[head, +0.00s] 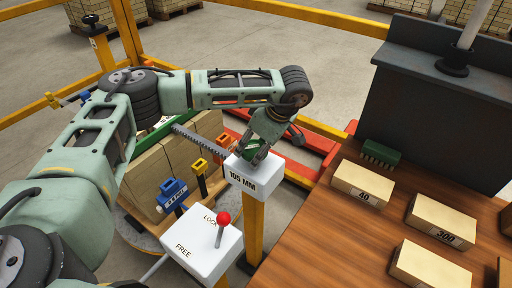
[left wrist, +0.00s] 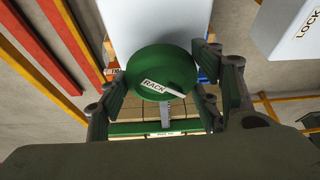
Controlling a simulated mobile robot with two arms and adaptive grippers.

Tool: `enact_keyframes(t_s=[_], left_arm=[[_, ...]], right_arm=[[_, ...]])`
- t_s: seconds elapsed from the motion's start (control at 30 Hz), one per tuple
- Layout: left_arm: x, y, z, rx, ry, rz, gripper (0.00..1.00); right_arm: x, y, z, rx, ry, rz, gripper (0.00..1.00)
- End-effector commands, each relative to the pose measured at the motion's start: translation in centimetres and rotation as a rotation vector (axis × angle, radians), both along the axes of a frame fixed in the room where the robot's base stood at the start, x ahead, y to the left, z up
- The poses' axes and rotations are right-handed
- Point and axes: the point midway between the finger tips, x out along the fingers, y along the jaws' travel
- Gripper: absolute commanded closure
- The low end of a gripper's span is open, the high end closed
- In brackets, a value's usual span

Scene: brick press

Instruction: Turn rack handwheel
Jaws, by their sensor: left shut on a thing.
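The rack handwheel (left wrist: 160,72) is a round green disc with a white label reading RACK in the left wrist view. My left gripper (left wrist: 163,88) has its fingers on both sides of the wheel and is shut on it. In the head view, my left gripper (head: 257,150) is at the white box labelled 105 MM (head: 254,178), on a yellow post. Only a little green of the wheel shows there, as the gripper hides most of it. My right gripper is not in view.
A white box with a red-knobbed lever (head: 223,218), marked LOCK and FREE, stands close in front. A toothed rack (head: 197,140) lies by the stacked bricks (head: 150,172). A wooden table (head: 350,235) with labelled blocks (head: 362,184) is at right.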

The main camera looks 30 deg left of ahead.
Motion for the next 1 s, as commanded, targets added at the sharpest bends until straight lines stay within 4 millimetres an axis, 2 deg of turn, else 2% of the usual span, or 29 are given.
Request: enact_keyframes(t_s=[0.63, 0.67, 0.87, 1.0], left_arm=[[0.29, 0.18, 0.38, 0.002, -0.011, -0.05, 0.67], [0.29, 0.16, 0.38, 0.002, -0.011, -0.05, 0.4], [0.22, 0.12, 0.29, 0.001, -0.009, -0.05, 0.23], [0.13, 0.07, 0.19, 0.0, -0.006, -0.051, 0.23]], right_arm=[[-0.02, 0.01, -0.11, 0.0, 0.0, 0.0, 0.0], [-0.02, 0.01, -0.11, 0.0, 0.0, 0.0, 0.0], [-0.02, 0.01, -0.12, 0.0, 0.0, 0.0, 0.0], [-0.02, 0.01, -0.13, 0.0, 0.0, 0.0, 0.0]])
